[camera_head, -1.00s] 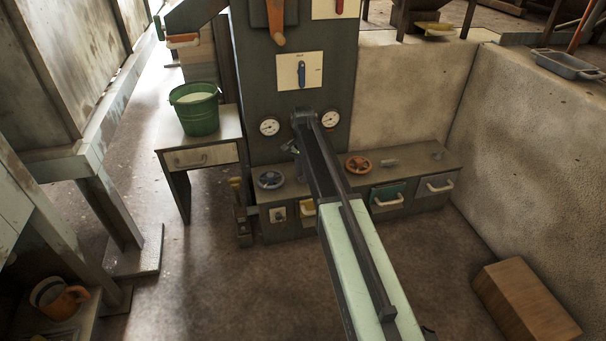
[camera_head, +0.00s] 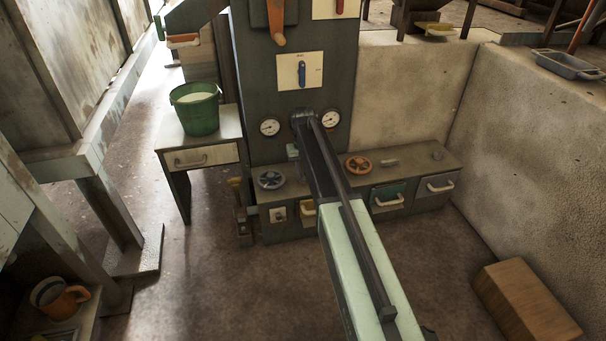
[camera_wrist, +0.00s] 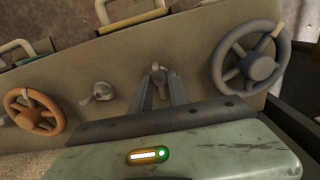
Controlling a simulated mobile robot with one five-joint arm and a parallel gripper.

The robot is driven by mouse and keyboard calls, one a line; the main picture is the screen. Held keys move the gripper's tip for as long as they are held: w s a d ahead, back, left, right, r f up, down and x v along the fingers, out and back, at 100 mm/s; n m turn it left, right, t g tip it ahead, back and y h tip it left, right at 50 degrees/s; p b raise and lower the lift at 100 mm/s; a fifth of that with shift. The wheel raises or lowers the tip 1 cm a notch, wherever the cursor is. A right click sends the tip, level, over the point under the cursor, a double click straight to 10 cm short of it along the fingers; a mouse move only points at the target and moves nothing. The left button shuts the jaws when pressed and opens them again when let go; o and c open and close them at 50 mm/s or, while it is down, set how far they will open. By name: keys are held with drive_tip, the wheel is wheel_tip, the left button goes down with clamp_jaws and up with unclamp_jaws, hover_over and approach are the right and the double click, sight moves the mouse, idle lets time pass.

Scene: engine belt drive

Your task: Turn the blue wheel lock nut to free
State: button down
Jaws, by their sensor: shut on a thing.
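The blue-grey wheel (camera_head: 270,179) lies on the low bench left of my arm. It also shows at the right of the wrist view (camera_wrist: 252,62), with its spokes and hub clear. Its small metal lock nut (camera_wrist: 157,73) stands on the bench top beside the wheel. My gripper (camera_wrist: 159,90) is shut on this nut, with one finger on each side of it. In the head view my arm hides the nut and the fingertips.
An orange wheel (camera_wrist: 33,111) and a second small nut (camera_wrist: 98,92) are at the left in the wrist view. Drawers with handles line the bench front. The dark panel with two gauges (camera_head: 270,127) rises behind. A green bucket (camera_head: 196,110) stands on the left table.

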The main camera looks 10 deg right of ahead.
drive_tip(key=shift+s+a, duration=0.1)
drive_tip(key=shift+a, duration=0.05)
idle(0.4)
drive_tip(key=c, duration=1.3)
unclamp_jaws()
drive_tip(key=shift+o, duration=0.2)
wheel_tip(320, 180, up, 8)
drive_tip(key=p, duration=0.8)
drive_tip(key=shift+f, duration=0.1)
